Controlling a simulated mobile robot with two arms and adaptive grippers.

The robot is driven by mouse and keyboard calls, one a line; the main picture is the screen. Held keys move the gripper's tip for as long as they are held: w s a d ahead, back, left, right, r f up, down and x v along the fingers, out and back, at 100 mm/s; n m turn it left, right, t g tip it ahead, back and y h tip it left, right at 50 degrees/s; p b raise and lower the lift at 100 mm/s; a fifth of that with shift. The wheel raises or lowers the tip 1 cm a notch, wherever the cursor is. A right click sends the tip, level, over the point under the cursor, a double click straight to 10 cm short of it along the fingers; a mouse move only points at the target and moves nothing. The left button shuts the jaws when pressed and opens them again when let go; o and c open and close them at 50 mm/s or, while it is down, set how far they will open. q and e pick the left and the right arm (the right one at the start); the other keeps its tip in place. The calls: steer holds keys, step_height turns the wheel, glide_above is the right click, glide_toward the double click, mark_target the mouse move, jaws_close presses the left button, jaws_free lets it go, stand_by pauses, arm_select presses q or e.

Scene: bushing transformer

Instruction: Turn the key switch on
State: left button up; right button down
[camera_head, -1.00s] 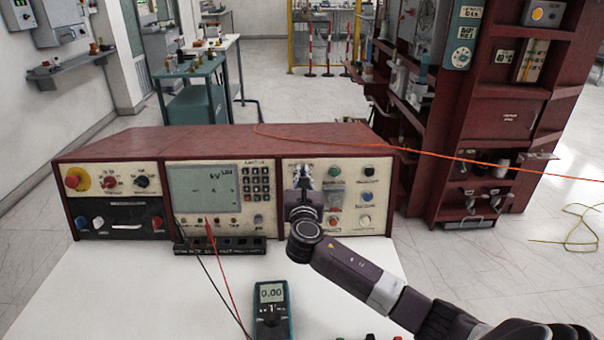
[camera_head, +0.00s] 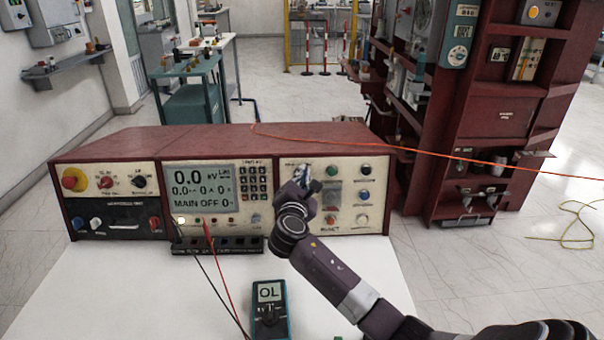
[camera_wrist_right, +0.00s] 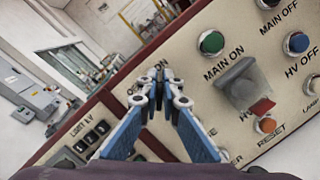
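My right gripper (camera_head: 304,173) is at the upper left of the cream right-hand panel (camera_head: 345,215) of the red console (camera_head: 200,138). In the right wrist view, the blue fingers of my right gripper (camera_wrist_right: 158,82) close together at the panel face, with a small dark piece between the tips that appears to be the key switch. The tips hide most of it, so its angle cannot be read. The panel looks tilted in this view. The console screen (camera_head: 200,188) is lit and reads 0.0 kV and MAIN OFF. My left gripper is not in view.
The green MAIN ON button (camera_wrist_right: 211,43) and a grey square cover (camera_wrist_right: 244,84) are right of the fingers. A multimeter (camera_head: 269,312) reading OL and red and black leads lie on the white table (camera_head: 120,290). A red shelf (camera_head: 495,130) stands behind on the right.

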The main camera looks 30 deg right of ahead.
steer(key=shift+m, duration=0.3)
steer(key=c, duration=2.2)
jaws_free()
steer(key=shift+o, duration=0.2)
steer(key=shift+s+a, duration=0.1)
steer(key=f+v, duration=0.1)
steer(key=v, duration=1)
steer(key=shift+s+a+r, duration=0.25)
steer(key=shift+s+r, duration=0.05)
steer(key=shift+r, duration=0.15)
